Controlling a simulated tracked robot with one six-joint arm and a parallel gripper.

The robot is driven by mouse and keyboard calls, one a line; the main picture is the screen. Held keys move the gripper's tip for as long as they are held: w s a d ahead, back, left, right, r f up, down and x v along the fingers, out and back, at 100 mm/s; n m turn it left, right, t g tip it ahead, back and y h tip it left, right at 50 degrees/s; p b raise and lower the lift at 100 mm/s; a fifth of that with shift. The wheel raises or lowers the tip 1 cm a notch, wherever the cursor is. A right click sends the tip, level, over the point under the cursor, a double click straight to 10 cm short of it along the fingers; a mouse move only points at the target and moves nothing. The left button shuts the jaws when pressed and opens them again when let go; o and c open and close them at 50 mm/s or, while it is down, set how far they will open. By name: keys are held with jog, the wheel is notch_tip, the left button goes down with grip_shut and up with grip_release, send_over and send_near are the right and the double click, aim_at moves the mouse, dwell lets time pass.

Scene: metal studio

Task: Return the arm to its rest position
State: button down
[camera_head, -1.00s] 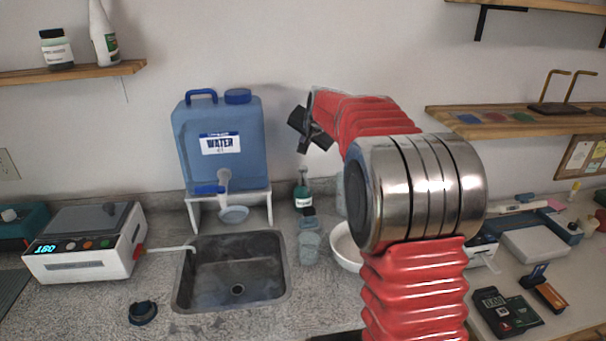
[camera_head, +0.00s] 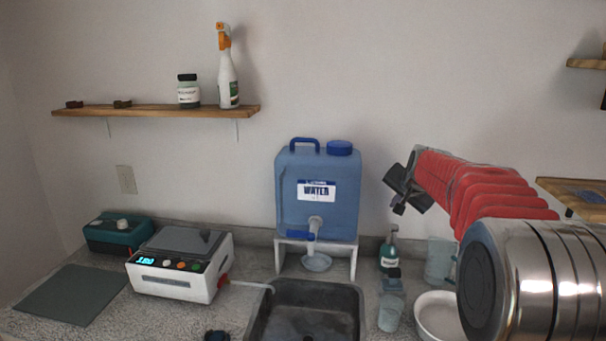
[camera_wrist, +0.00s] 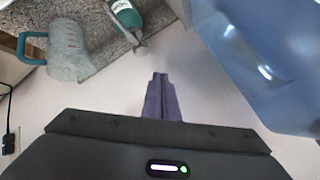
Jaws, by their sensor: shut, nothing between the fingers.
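My arm shows in red sleeves with a wide metal joint at the right of the head view. It is bent, with its forearm reaching up and left. My gripper (camera_head: 398,208) is at the arm's end, in the air to the right of the blue water container (camera_head: 318,205) and above the green bottle (camera_head: 389,252). In the wrist view my gripper's fingers (camera_wrist: 160,80) are together with nothing between them. The blue container (camera_wrist: 262,60) fills the upper right there, apart from the fingers.
A sink (camera_head: 308,312) lies below the container. A white bowl (camera_head: 440,318), a cup (camera_head: 390,315) and a clear jug (camera_head: 438,262) stand near the arm. The jug (camera_wrist: 68,50) also shows in the wrist view. A white device (camera_head: 178,268) stands at left, under a wooden shelf (camera_head: 150,111).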

jog(key=s+a+r+n+g, duration=0.15)
jog(key=s+a, duration=0.35)
jog(key=s, duration=0.6)
jog(key=s+a+r+n, duration=0.1)
jog(key=s+a+n, duration=0.3)
jog(key=s, duration=0.7)
jog(key=s+a+f+n, duration=0.1)
jog(key=s+a+f, duration=0.1)
jog(key=s, duration=0.5)
jog(key=s+a+f+n+g, duration=0.1)
jog(key=s+f, duration=0.3)
jog(key=s, duration=0.4)
jog(key=s+a+f+n+g, duration=0.1)
jog(key=s+a+f+n, duration=0.1)
jog(key=s, duration=0.6)
jog(key=shift+s+a+f+y, duration=0.25)
jog(key=shift+a+f+y, duration=0.2)
jog(key=shift+f, duration=0.4)
